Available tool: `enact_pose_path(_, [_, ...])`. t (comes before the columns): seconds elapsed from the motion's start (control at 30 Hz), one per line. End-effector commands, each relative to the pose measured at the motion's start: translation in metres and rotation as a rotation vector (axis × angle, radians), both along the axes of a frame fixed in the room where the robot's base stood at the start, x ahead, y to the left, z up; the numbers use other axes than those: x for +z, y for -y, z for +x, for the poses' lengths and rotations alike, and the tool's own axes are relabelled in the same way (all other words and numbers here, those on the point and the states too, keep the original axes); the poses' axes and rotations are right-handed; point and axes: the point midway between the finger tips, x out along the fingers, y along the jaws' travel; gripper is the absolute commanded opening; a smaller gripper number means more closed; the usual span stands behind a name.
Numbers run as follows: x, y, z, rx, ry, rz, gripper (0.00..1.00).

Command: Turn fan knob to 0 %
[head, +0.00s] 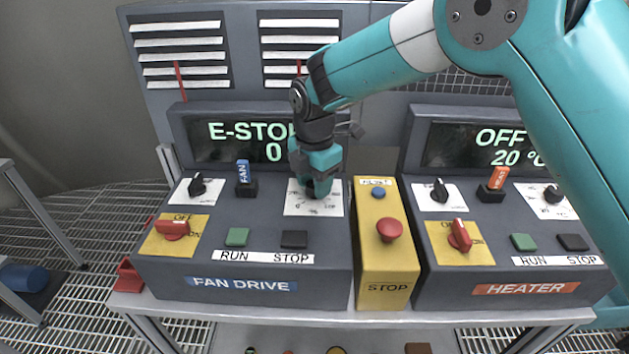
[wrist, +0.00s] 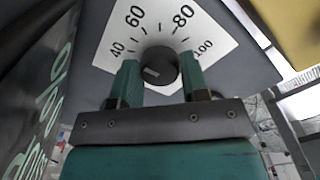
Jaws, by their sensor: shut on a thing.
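The fan knob (wrist: 158,66) is a dark round knob on a white dial plate marked 40, 60, 80 and 100 in the wrist view. My gripper (wrist: 158,78) has its two teal fingers against either side of it. A short pale mark shows on the knob; which number it points at I cannot tell. The 0 end of the scale is hidden. In the head view my gripper (head: 316,188) comes down over the fan dial plate (head: 300,209) and covers most of the knob. The fan display (head: 222,142) reads E-STOP, partly behind my arm, with 0 below.
The FAN DRIVE box has a black selector (head: 197,185), blue FAN key (head: 244,178), red OFF handle (head: 172,229), green RUN (head: 237,237) and black STOP (head: 294,240) buttons. A yellow box with a red emergency stop button (head: 389,230) stands right, then the HEATER box (head: 525,290).

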Motion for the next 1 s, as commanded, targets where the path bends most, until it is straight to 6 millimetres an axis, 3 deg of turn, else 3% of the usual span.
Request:
enact_pose_path(0.03, [0.004,-0.002,0.001,0.004,0.008,0.006,0.17])
enact_pose_path(0.07, [0.004,-0.002,0.001,0.004,0.008,0.006,0.48])
enact_pose_path(0.13, [0.003,-0.002,0.001,0.003,0.007,0.006,0.64])
enact_pose_path(0.17, [0.003,-0.002,0.001,0.003,0.006,0.005,0.67])
enact_pose_path(0.43, [0.002,-0.001,0.001,0.001,0.003,0.003,0.67])
enact_pose_path(0.57, [0.011,-0.001,0.001,0.0,0.004,0.003,0.67])
enact_pose_path(0.77, [0.052,-0.001,0.001,0.001,0.009,0.005,0.67])
enact_pose_path(1.0, [0.115,-0.001,0.001,0.002,0.009,0.005,0.67])
